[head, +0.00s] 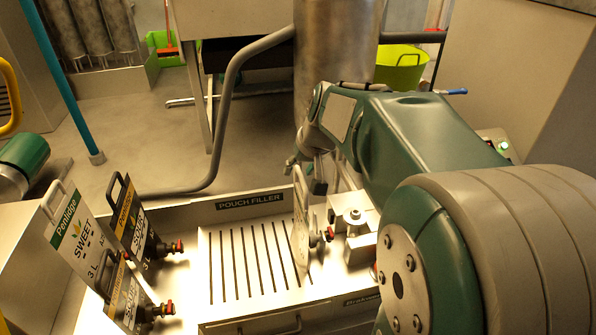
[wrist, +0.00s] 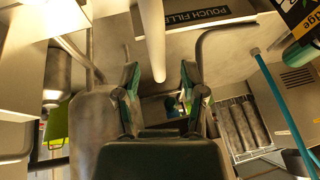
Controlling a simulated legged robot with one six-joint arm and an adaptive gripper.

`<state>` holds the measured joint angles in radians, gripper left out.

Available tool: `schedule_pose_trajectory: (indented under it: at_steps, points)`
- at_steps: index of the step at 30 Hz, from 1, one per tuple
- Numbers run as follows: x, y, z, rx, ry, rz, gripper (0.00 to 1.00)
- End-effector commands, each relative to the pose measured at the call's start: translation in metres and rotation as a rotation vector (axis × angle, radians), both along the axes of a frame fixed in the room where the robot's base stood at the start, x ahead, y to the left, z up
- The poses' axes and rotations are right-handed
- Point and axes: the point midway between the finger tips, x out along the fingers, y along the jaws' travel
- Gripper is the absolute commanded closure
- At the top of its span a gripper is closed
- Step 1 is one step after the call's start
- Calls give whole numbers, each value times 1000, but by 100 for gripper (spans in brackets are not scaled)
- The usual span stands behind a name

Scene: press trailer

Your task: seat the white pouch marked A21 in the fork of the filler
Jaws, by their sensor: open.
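A pale pouch (head: 301,228) stands upright, nearly edge-on, at the right end of the slotted filler tray, its red-and-black tap (head: 328,234) pointing right toward the filler's metal block (head: 356,222). Its marking cannot be read, and whether the tap sits in the fork is unclear. My gripper (head: 317,178) is just above and beside the pouch's top. In the wrist view my gripper (wrist: 160,92) is open, with a pale edge-on shape (wrist: 152,40), likely this pouch, ahead between the fingers, apart from them. Another white pouch (head: 75,238), marked SWEET, stands at left; its code is too small to read.
Two dark-labelled pouches (head: 132,222) and (head: 127,298) stand in the left rack with taps facing right. The slotted tray (head: 225,265) is bare left of the pale pouch. A grey bent rail (head: 225,110) and a steel column (head: 335,50) stand behind the filler.

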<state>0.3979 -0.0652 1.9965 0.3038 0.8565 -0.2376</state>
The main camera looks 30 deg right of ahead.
Motion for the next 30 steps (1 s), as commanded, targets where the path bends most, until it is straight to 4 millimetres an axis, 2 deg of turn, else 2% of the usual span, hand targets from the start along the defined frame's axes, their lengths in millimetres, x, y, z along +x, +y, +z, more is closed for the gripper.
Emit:
schedule_pose_trajectory:
  at_steps: [9,15,19,25,28,30]
  points:
    - [-27,-5,61,-3,-5,-2,46]
    - [-40,-7,88,-2,-1,-1,46]
    - [-43,-7,95,-2,-1,-1,46]
    - [-45,-5,95,-3,0,2,46]
    - [-55,12,91,-19,0,22,46]
    - [-68,32,84,-42,-2,51,46]
